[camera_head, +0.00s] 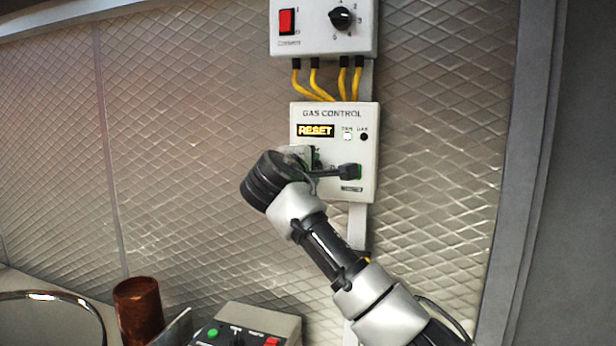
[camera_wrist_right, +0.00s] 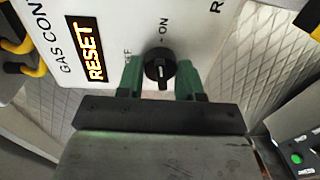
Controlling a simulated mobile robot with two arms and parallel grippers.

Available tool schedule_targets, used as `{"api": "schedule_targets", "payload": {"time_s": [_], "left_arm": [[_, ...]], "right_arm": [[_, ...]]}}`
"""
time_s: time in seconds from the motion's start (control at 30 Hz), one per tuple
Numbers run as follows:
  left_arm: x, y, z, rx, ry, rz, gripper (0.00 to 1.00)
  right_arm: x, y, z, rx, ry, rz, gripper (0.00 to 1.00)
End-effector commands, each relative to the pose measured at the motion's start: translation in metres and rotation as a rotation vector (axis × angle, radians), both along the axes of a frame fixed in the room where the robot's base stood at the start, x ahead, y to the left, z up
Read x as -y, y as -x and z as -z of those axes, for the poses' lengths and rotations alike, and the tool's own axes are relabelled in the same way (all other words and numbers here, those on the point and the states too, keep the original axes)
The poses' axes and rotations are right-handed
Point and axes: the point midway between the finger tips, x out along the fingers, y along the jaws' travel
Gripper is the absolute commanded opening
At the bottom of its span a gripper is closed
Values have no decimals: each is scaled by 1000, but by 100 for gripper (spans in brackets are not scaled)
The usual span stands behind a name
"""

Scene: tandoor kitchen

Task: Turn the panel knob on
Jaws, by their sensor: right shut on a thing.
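The GAS CONTROL panel (camera_head: 313,116) is a white box on the wall with a lit yellow RESET display. Its black round knob (camera_wrist_right: 160,66) shows in the right wrist view between OFF and ON labels, with a pale mark on its face. My right gripper (camera_wrist_right: 160,82) has its green fingers on either side of the knob and is shut on it. In the head view, my right gripper (camera_head: 332,168) is against the lower part of the panel and hides the knob. My left gripper is not in view.
Above is another white box (camera_head: 292,47) with a red switch and a black dial; yellow cables run down from it. Below are a copper-coloured cylinder (camera_head: 138,308) and a grey control box (camera_head: 262,318) with green and red buttons. The quilted metal wall beside the panel is clear.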

Motion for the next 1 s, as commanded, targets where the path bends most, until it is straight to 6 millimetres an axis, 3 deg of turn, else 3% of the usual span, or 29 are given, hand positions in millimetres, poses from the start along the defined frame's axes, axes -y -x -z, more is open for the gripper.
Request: {"api": "schedule_targets", "payload": {"time_s": [0.4,1.0], "left_arm": [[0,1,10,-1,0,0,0],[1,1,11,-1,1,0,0]], "right_arm": [[0,0,4,56,-202,1,13],[0,-1,5,64,-237,2,13]]}}
